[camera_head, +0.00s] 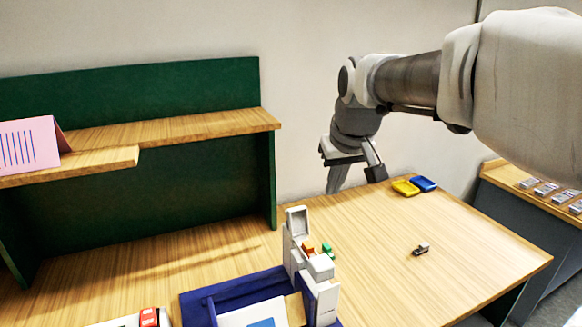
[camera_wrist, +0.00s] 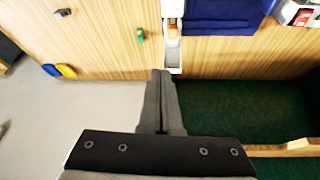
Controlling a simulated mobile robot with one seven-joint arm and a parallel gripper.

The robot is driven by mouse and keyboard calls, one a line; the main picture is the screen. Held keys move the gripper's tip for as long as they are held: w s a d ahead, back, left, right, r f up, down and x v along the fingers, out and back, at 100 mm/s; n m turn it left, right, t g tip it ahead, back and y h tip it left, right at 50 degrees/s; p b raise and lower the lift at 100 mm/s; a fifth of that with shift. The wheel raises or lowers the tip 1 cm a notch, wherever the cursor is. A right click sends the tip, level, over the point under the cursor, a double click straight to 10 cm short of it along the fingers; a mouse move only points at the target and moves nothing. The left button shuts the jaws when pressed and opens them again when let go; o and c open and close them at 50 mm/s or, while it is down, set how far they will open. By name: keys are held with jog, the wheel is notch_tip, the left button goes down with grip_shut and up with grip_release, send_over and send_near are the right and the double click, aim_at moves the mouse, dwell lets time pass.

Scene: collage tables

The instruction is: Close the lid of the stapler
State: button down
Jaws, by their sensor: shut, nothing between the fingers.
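Yellow (camera_head: 405,187) and blue (camera_head: 424,184) dishes sit at the table's far edge. A green-backed shelf (camera_head: 150,95) rises at left. Table around the stapler is clear.

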jog(key=n+y, duration=0.1)
jog(key=n, duration=0.1)
send_over(297, 222)
jog(key=w, duration=0.3)
jog(key=shift+g, duration=0.3)
jog(key=f, duration=0.6)
jog(key=shift+s+a, duration=0.2)
jog(key=shift+a, duration=0.15)
jog(key=x, duration=0.3)
jog(key=s+p+x, duration=0.1)
jog(key=x, duration=0.4)
jog(key=shift+s+d+f+p, duration=0.1)
jog(key=shift+d+f+p, duration=0.2)
jog(key=shift+f, duration=0.3)
jog(key=shift+s+d+r, duration=0.15)
jog(key=shift+s+d, duration=0.1)
jog(key=shift+s, duration=0.5)
jog(key=shift+s+b, duration=0.1)
jog(key=shift+b, duration=0.5)
jog(key=shift+s+d+r, duration=0.1)
jog(key=shift+b, duration=0.35)
